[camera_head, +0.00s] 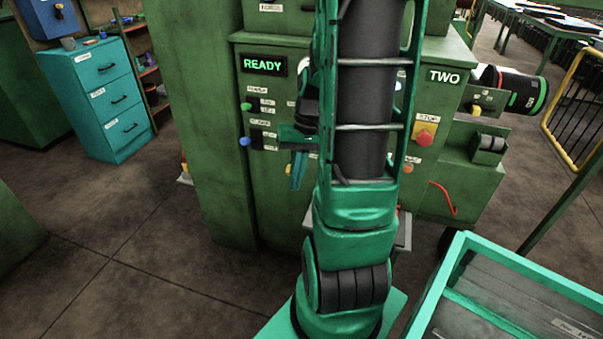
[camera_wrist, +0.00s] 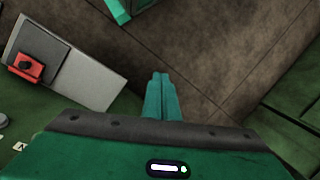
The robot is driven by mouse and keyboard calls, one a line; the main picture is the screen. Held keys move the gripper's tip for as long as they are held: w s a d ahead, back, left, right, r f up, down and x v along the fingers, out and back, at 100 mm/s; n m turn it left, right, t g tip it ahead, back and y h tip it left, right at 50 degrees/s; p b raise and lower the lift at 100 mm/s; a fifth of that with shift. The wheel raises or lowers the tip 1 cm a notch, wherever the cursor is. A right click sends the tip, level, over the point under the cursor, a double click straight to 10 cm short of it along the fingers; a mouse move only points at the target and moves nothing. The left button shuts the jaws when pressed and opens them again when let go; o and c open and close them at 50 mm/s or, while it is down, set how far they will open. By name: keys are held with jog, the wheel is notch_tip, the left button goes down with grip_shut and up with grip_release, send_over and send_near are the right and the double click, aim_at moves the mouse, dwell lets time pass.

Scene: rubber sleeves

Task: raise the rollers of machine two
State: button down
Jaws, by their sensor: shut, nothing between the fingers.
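Machine two (camera_head: 275,190) is a green cabinet marked TWO at its upper right, with a lit green READY display (camera_head: 264,65). Left of my arm its front carries a green knob (camera_head: 246,106) and a blue knob (camera_head: 245,141) beside small labels I cannot read. A red stop button (camera_head: 425,136) is on the right. My gripper (camera_head: 296,184) is shut and empty, fingers pointing down before the panel, right of the blue knob. The fingers also show in the wrist view (camera_wrist: 160,78). My arm hides the panel's middle.
A teal drawer cabinet (camera_head: 108,100) stands at the left. A teal-framed bin (camera_head: 515,290) is at the lower right. A black drum (camera_head: 514,90) juts out at the machine's right. A grey plate with a red part (camera_wrist: 27,65) shows in the wrist view. Floor at left is clear.

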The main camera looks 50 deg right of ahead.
jog(key=w+d+f+m+t+y, duration=0.2)
jog(key=w+d+f+t+y, duration=0.15)
jog(key=d+f, duration=0.45)
jog(key=d+f+m+t+h, duration=0.2)
jog(key=d+f+m+t, duration=0.2)
jog(key=d, duration=0.4)
jog(key=s+d+f+m+t+h, duration=0.1)
jog(key=d+f+m+t+h, duration=0.2)
jog(key=d+m+t, duration=0.4)
jog(key=shift+s+d+f+t, duration=0.3)
jog(key=shift+d+f+t, duration=0.4)
jog(key=shift+t, duration=0.35)
jog(key=shift+h, duration=0.25)
jog(key=w+a, duration=0.4)
jog(key=w, duration=0.7)
jog(key=shift+a, duration=0.15)
jog(key=shift+f, duration=0.1)
